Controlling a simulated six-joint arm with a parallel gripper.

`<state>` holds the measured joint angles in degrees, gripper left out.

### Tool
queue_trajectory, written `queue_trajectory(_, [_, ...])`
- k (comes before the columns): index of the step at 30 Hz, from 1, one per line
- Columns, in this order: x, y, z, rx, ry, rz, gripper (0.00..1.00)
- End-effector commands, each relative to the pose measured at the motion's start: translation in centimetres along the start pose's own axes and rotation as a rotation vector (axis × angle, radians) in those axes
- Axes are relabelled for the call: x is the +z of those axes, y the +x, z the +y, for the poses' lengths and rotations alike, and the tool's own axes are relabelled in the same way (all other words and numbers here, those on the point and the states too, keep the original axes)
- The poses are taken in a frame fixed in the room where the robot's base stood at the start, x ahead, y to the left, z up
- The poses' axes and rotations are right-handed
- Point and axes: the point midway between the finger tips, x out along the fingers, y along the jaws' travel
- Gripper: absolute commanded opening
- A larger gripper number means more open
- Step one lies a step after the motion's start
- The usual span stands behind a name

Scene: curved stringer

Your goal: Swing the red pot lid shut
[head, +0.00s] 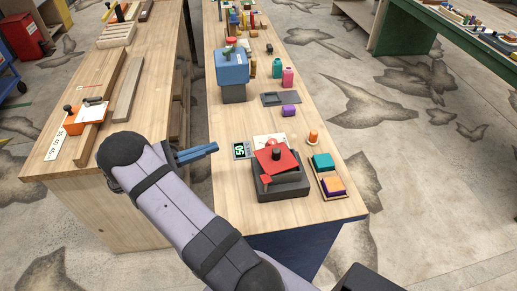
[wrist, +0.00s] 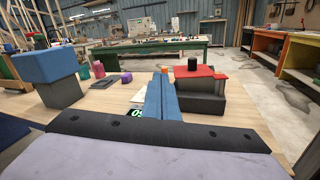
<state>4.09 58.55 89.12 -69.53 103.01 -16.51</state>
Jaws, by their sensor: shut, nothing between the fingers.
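The red pot lid (head: 285,164) is a flat red plate with a black knob on top. It lies above a dark grey pot (head: 289,187), set toward its back left, so the pot's right and front parts show. A small red piece (head: 266,179) is at the pot's front left. In the wrist view the lid (wrist: 183,72) looks about level over the dark pot (wrist: 200,100). My gripper (head: 214,147) has its blue fingers together and empty, left of the lid and apart from it.
A small display (head: 241,150) lies between my gripper and the pot. A white card (head: 262,141) and an orange peg (head: 313,137) are behind the lid. A tray (head: 318,183) with teal and purple-orange blocks stands right of the pot. A blue-topped stand (head: 232,70) is farther back.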

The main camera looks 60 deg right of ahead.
Motion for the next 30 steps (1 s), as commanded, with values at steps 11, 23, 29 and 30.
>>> queue_trajectory(11, [-0.8,0.8,-3.5,-0.045,0.761,-0.029,0.00])
queue_trajectory(23, [-1.0,0.8,-3.6,-0.046,1.298,-0.043,0.00])
queue_trajectory(29, [-0.9,0.9,-3.6,-0.046,1.337,-0.044,0.00])
queue_trajectory(30, [-0.9,0.9,-3.6,-0.046,1.337,-0.044,0.00])
